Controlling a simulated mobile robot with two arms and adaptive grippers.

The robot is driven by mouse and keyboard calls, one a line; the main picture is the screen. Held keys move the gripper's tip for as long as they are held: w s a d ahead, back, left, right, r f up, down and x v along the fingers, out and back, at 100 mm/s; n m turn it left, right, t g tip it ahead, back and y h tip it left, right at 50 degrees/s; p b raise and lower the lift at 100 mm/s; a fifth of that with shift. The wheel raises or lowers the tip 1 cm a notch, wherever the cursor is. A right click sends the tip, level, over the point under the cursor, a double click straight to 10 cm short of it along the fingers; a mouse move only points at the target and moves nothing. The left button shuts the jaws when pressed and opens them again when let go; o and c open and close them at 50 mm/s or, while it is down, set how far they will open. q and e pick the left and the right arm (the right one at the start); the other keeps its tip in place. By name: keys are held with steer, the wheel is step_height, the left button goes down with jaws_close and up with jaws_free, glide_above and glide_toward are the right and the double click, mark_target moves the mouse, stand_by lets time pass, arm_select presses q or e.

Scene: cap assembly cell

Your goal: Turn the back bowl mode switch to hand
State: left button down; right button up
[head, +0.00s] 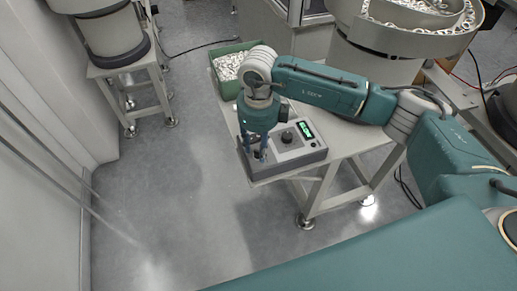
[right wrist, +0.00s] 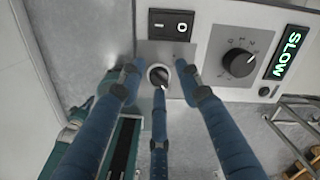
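The mode switch (right wrist: 158,74) is a small round black selector with a pale ring on the control box, seen in the right wrist view. Its pointer looks tilted, and I cannot read any position labels. My right gripper (right wrist: 157,76) has its blue fingers spread around the switch, two at the sides and one below. Gaps show between the side fingers and the switch; the lower finger overlaps its bottom edge, and I cannot tell if it touches. In the head view the right gripper (head: 254,152) points down at the control box (head: 290,155) and hides the switch. My left gripper is not in view.
The box also carries a black rocker switch (right wrist: 172,24), a larger dial (right wrist: 240,62) and a green display (right wrist: 288,52) reading SLOW. A green bin (head: 228,88) of small parts stands behind the box. A large bowl feeder (head: 375,45) is behind my right arm.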

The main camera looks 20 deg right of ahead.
steer(key=shift+s+f, duration=0.1)
steer(key=shift+f, duration=0.05)
step_height(320, 180, up, 12)
stand_by(0.6)
stand_by(0.3)
